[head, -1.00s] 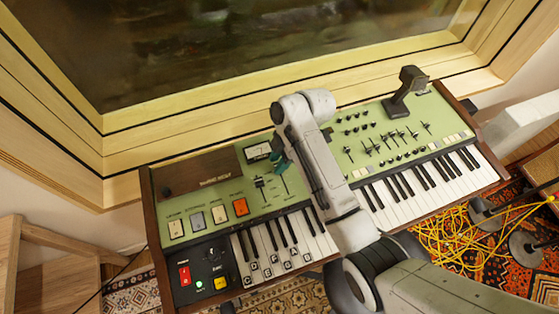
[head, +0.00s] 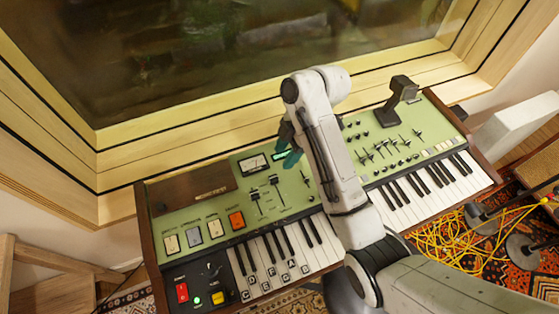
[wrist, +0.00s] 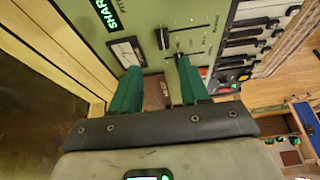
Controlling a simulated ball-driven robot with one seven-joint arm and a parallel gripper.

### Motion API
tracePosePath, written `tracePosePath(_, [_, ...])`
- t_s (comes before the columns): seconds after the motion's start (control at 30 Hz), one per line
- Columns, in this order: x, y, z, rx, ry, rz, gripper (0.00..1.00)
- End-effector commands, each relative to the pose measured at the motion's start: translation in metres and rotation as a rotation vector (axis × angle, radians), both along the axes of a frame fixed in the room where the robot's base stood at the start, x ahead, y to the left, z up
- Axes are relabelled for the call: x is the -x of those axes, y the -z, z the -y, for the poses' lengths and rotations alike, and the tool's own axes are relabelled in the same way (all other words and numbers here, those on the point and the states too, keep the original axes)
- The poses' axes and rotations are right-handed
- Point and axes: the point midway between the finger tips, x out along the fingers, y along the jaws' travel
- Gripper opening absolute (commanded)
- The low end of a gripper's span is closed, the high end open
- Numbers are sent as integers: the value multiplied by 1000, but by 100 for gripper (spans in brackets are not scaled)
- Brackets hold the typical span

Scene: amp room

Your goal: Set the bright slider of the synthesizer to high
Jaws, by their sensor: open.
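The synthesizer (head: 215,232) has a green panel, dark wooden ends and a keyboard. Two black sliders, a left one (head: 255,196) and a right one (head: 274,181), sit on its left half, each with its cap near the top of its slot. Their labels are too small to read, so I cannot tell which is the bright slider. My gripper (head: 288,151) is above the panel, up and right of both sliders, apart from them and empty. In the wrist view, my gripper (wrist: 158,68) shows two green fingers spread apart, with a black slider cap (wrist: 163,38) beyond the fingertips.
A meter (head: 254,164) and a lit green display (wrist: 106,15) lie near the panel's back edge. Smaller sliders (head: 383,147) and knobs fill the right half, with a dark block-like device (head: 400,90) behind. A wooden window frame (head: 180,130) runs close behind the synthesizer.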

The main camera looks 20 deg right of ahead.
Motion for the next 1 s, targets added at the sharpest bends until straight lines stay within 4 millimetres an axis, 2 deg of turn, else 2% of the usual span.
tracePosePath(0.03, [0,-11,3,0,1,1,45])
tracePosePath(0.27, [0,-18,6,0,0,1,45])
tracePosePath(0.83, [0,-17,6,0,0,1,45])
tracePosePath(1.0, [17,-3,9,14,91,-30,45])
